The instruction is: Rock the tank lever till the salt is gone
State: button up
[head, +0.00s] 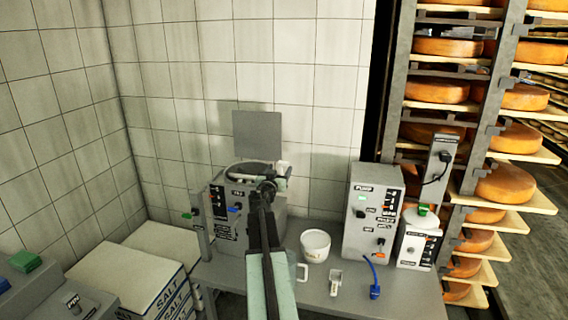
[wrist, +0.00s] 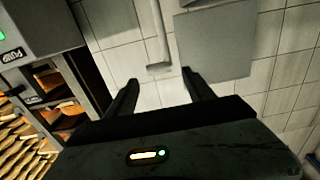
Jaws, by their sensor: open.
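The grey tank (head: 232,222) stands on the bench with its round top opening partly behind my arm. Its square grey lid (head: 257,135) stands raised behind it. The lid also shows as a grey panel in the wrist view (wrist: 218,45). My gripper (head: 268,183) is over the tank top. In the wrist view my gripper (wrist: 160,82) has its two dark fingers apart with nothing between them. A pale bar with a short foot (wrist: 157,45) shows just beyond the fingers; I cannot tell whether it is the lever. I cannot see any salt inside the tank.
Salt bags (head: 140,275) are stacked at the left. A white bucket (head: 315,246), a small scoop (head: 336,282) and the pump box (head: 372,210) stand right of the tank. A white canister (head: 418,240) stands farther right, before racks of cheese wheels (head: 505,185).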

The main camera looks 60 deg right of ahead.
aim_at(283, 164)
jog(key=x, duration=0.7)
jog(key=shift+d, duration=0.1)
jog(key=shift+c, duration=0.3)
